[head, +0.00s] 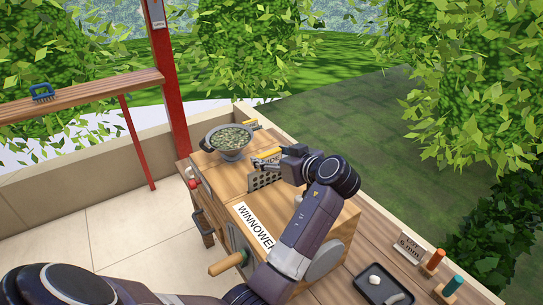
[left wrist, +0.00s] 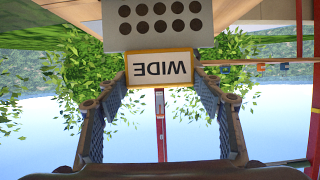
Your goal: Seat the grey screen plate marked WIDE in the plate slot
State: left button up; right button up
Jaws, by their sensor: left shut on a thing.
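The grey screen plate (head: 260,180) has rows of round holes and a yellow-edged handle. In the left wrist view the plate (left wrist: 203,28) carries a white label marked WIDE, which appears upside down. My left gripper (head: 281,158) is shut on the plate's handle, with the label (left wrist: 160,69) between its fingers. The plate hangs upright over the wooden winnower top (head: 222,172). The plate slot does not show clearly, and I cannot tell whether the plate's lower edge is in it. My right gripper is not in view.
A grey hopper (head: 230,153) full of green beans stands behind the plate. The winnower has a wooden crank handle (head: 227,264) at the front. A black tray (head: 371,290) and coloured pegs (head: 434,261) lie to the right. A wooden shelf (head: 90,93) is at left.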

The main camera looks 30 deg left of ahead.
pick_arm(q)
jog(key=shift+f+b, duration=2.35)
jog(key=shift+f, duration=0.6)
jog(key=o, duration=2)
jog(key=shift+r, duration=0.1)
notch_tip(320, 180, up, 10)
